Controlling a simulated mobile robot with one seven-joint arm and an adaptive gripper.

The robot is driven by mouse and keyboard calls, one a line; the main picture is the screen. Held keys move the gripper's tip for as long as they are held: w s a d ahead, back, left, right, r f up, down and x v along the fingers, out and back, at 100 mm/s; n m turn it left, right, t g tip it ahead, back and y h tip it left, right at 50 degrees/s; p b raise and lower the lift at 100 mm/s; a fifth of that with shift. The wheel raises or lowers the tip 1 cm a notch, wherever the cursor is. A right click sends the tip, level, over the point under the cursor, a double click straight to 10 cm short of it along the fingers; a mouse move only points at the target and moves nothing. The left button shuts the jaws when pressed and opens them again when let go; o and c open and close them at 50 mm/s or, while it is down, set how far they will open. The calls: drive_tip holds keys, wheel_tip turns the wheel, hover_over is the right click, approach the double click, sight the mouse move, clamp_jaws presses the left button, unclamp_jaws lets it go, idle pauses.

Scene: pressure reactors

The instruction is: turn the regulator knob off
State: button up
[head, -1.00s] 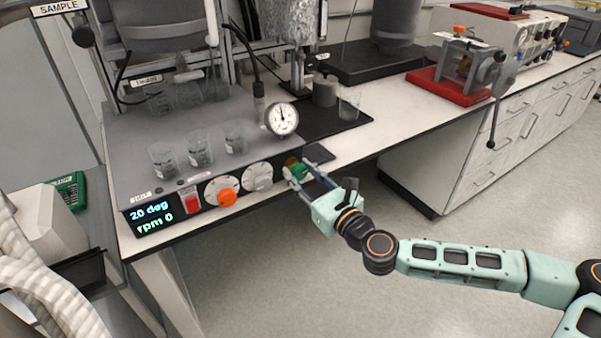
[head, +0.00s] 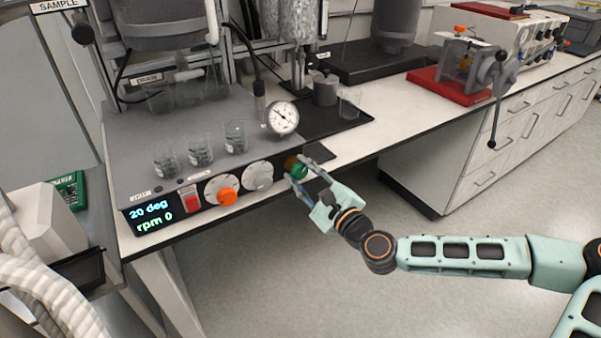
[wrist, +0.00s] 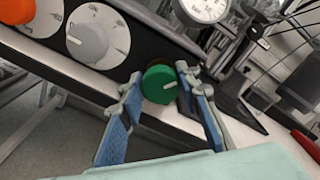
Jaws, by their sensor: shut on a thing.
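The green round knob (head: 300,170) sits at the right end of the black front panel of the reactor base. It also shows in the wrist view (wrist: 157,90), with a pale pointer mark on its face. My gripper (head: 299,176) is shut on this knob. In the wrist view my gripper (wrist: 160,76) has one finger on each side of the knob. A pressure gauge (head: 282,117) with a white dial stands above the panel; its figures are too small to read.
On the same panel are a grey knob (head: 258,176), an orange knob (head: 228,196), a red switch (head: 192,201) and a display (head: 152,216) reading 20 deg, rpm 0. Several glass beakers stand on top. The floor in front is free.

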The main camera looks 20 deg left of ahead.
drive_tip(key=n+b, duration=0.1)
drive_tip(key=n, duration=0.6)
drive_tip(key=shift+f+n, duration=0.15)
drive_tip(key=shift+n, duration=0.15)
drive_tip(key=n+b, duration=0.1)
drive_tip(key=n, duration=0.5)
drive_tip(key=shift+f+b, duration=0.1)
drive_tip(key=shift+b, duration=0.2)
drive_tip(key=n+b, duration=0.2)
drive_tip(key=n, duration=0.3)
drive_tip(key=shift+f+n, duration=0.1)
drive_tip(key=shift+n, duration=0.3)
drive_tip(key=n+b, duration=0.2)
drive_tip(key=n, duration=0.1)
drive_tip(key=shift+n+b, duration=1)
drive_tip(key=shift+n, duration=0.3)
drive_tip(key=o, duration=1.2)
drive_tip(key=shift+c, duration=0.2)
